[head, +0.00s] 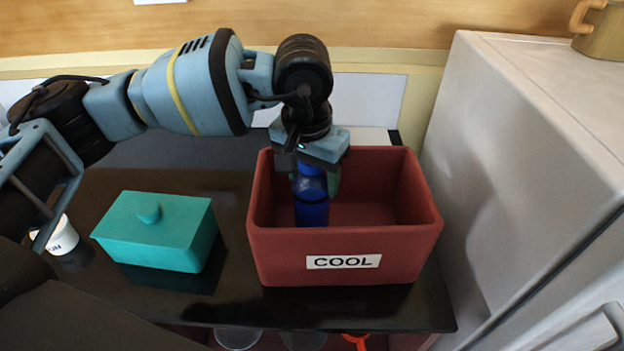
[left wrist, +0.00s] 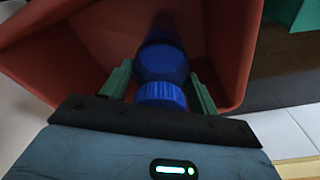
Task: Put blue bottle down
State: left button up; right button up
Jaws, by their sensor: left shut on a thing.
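The blue bottle (head: 311,200) is upright inside a red-brown box (head: 345,242) labelled COOL, toward the box's left side. My left gripper (head: 316,172) reaches down over the box's back left and is shut on the bottle near its cap. In the left wrist view, the bottle (left wrist: 162,62) sits between the two green fingers (left wrist: 160,92), with the box wall (left wrist: 225,45) around it. I cannot tell whether the bottle's base touches the box floor. My right gripper is not in view.
A teal lidded box (head: 150,235) stands left of the red-brown box on the dark counter (head: 330,308). A white cup (head: 62,238) is at far left. A white fridge (head: 530,150) is close on the right, with a mug (head: 600,30) on top. The red-brown box's right half looks empty.

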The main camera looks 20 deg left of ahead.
pick_arm(q)
jog(key=shift+f, duration=0.65)
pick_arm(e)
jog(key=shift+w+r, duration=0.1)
pick_arm(q)
jog(key=shift+f, duration=0.1)
jog(key=shift+f, duration=0.15)
jog(key=o, duration=1.6)
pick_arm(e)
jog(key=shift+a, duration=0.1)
pick_arm(q)
jog(key=shift+r, duration=0.5)
jog(key=r, duration=0.3)
jog(key=s+r, duration=0.1)
jog(key=r, duration=0.3)
jog(key=r+b, duration=0.1)
jog(key=r, duration=0.2)
jog(key=shift+s+a+r, duration=0.15)
jog(key=shift+r, duration=0.55)
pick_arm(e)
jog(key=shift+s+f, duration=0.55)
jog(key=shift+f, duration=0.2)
